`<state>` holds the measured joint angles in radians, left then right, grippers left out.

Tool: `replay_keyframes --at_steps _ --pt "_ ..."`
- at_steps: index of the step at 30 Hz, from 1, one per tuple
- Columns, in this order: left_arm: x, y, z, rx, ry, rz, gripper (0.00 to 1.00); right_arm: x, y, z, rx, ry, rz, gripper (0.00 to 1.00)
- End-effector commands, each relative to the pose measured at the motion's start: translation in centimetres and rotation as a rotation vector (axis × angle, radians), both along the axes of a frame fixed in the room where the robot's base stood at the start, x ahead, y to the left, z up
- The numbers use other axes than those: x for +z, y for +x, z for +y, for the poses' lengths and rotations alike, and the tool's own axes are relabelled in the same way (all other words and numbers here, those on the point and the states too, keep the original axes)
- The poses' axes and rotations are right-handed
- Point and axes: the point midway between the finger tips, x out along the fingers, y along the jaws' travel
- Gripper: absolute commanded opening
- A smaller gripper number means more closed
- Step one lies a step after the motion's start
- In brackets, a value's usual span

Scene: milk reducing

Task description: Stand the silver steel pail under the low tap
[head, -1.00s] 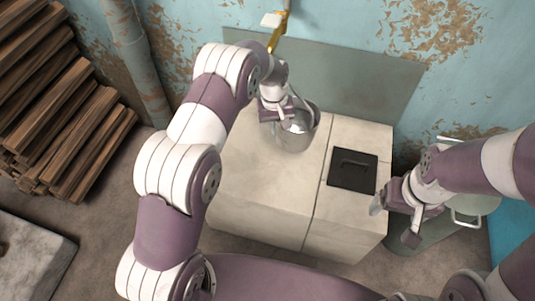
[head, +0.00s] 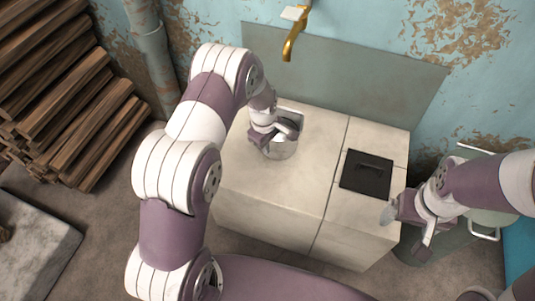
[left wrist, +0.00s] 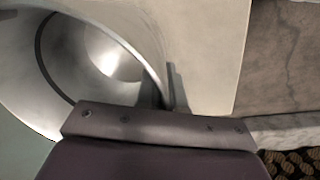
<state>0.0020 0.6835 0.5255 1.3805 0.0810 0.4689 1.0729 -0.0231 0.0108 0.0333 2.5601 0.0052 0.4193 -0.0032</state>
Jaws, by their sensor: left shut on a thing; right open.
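The silver steel pail (head: 284,149) is over the pale stove top at its left part; I cannot tell whether its base touches. My left gripper (head: 267,138) is shut on the pail's rim. In the left wrist view the pail's shiny inside (left wrist: 95,50) fills the upper left, with a finger (left wrist: 150,95) at its wall. The brass tap (head: 291,42) juts from the wall behind, its spout above and beyond the pail in the picture. My right gripper (head: 409,226) is open and empty, right of the stove's front corner.
The pale block stove (head: 290,215) has a black hatch (head: 366,174) at right. A grey panel (head: 360,80) stands behind it. A large grey-green can (head: 425,250) stands at right, under my right arm. Firewood (head: 60,90) is stacked at left.

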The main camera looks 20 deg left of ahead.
Motion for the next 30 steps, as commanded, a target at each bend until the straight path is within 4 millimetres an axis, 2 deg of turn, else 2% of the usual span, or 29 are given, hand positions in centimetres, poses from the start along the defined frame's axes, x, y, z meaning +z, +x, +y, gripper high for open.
replay_keyframes --at_steps 6,17,18,20,28,30 --pt "-3.9 0.0 0.0 -0.002 0.001 0.001 0.00 -2.0 0.0 0.0 0.000 0.000 0.000 0.85" --pt "-4.2 0.0 0.0 -0.002 0.000 0.000 0.00 -1.8 0.0 0.0 0.000 0.000 0.000 0.85" --pt "-4.2 0.0 0.0 -0.002 0.001 0.001 0.14 -1.8 0.0 0.0 0.000 0.000 0.000 0.85" --pt "-4.2 -0.1 0.0 -0.002 0.001 0.001 0.33 -1.8 0.0 0.0 0.000 0.000 0.000 0.85" --pt "-4.1 0.0 0.0 -0.002 0.001 0.001 0.33 -1.8 0.0 0.0 0.000 0.000 0.000 0.85" --pt "-3.5 0.0 0.0 -0.002 0.000 0.000 0.33 -1.5 0.0 0.0 0.000 0.000 0.000 0.85"
